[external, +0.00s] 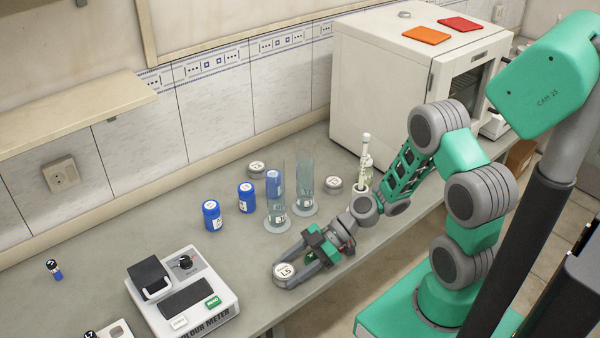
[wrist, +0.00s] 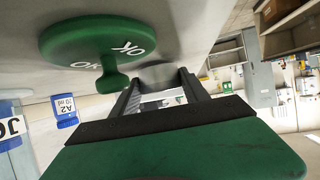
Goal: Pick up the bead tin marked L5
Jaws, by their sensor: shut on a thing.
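The round, pale-topped bead tin marked L5 (external: 285,272) is near the front edge of the bench in the external view. My gripper (external: 293,266) reaches in from the right and is shut on it, one finger on either side. In the wrist view the tin shows as a grey round body (wrist: 158,73) between the fingertips (wrist: 158,82); its label is hidden there. I cannot tell whether it touches the bench or is slightly raised.
Two clear cylinders (external: 305,185) and blue bottles (external: 212,215) stand behind. Other tins (external: 257,168) sit further back. A colour meter (external: 185,300) is left; a white oven (external: 390,80) stands at the back.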

